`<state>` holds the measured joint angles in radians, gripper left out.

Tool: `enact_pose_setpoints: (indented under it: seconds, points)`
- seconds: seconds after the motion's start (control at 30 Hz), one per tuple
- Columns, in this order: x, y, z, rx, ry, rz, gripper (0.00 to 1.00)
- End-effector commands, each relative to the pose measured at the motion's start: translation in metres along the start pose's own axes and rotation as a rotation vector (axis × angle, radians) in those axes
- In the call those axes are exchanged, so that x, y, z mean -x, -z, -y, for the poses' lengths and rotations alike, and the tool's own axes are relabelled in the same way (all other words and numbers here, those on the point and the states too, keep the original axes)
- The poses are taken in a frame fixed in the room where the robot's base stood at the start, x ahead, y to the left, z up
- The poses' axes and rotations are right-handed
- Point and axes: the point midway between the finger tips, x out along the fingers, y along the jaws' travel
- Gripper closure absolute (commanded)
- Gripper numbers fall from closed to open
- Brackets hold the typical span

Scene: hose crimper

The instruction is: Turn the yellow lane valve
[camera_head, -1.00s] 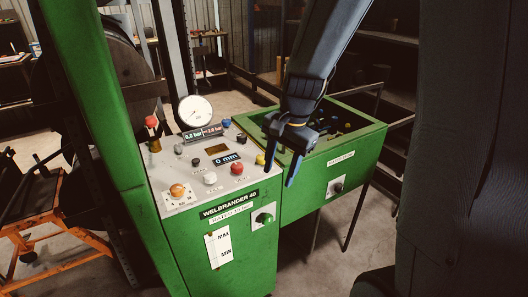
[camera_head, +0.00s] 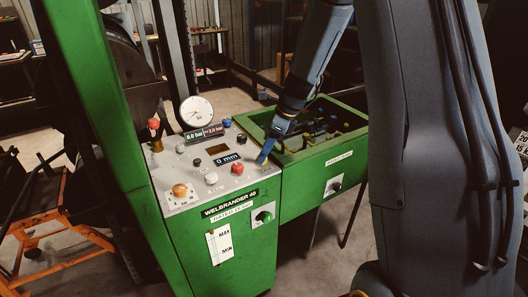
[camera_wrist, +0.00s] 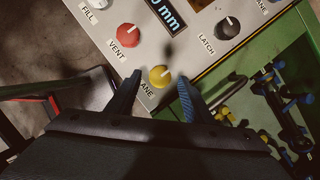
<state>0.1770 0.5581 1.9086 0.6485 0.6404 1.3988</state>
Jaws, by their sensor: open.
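The yellow lane valve (camera_wrist: 159,76) is a round knob with a white pointer mark on the grey control panel (camera_head: 199,183). In the wrist view it sits between and just beyond the two fingertips of my gripper (camera_wrist: 158,84). My gripper is open, with one finger on each side of the knob and nothing held. I cannot tell whether either finger touches it. In the head view my gripper (camera_head: 265,152) is over the panel's right edge, and the yellow knob is hidden behind it.
Near the lane knob are the red vent knob (camera_wrist: 128,36), the black latch knob (camera_wrist: 228,28) and the 0 mm display (camera_head: 227,158). The green bin (camera_head: 318,170) with dark and yellow parts lies right of the panel. A pressure gauge (camera_head: 196,111) stands at its back.

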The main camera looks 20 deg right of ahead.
Motion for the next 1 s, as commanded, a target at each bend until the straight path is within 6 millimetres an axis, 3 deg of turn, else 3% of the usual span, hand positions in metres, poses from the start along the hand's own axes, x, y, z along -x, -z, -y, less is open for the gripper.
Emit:
enact_pose_setpoints:
  seconds: [0.2,0.5,0.73,1.0]
  points:
    - [-0.017,0.000,0.000,0.000,0.000,0.000,0.53]
    - [-0.019,0.000,0.000,0.001,0.001,-0.001,0.53]
    - [-0.019,0.000,0.000,0.001,0.001,-0.001,0.92]
    - [-0.019,0.000,0.001,0.020,-0.006,-0.001,0.93]
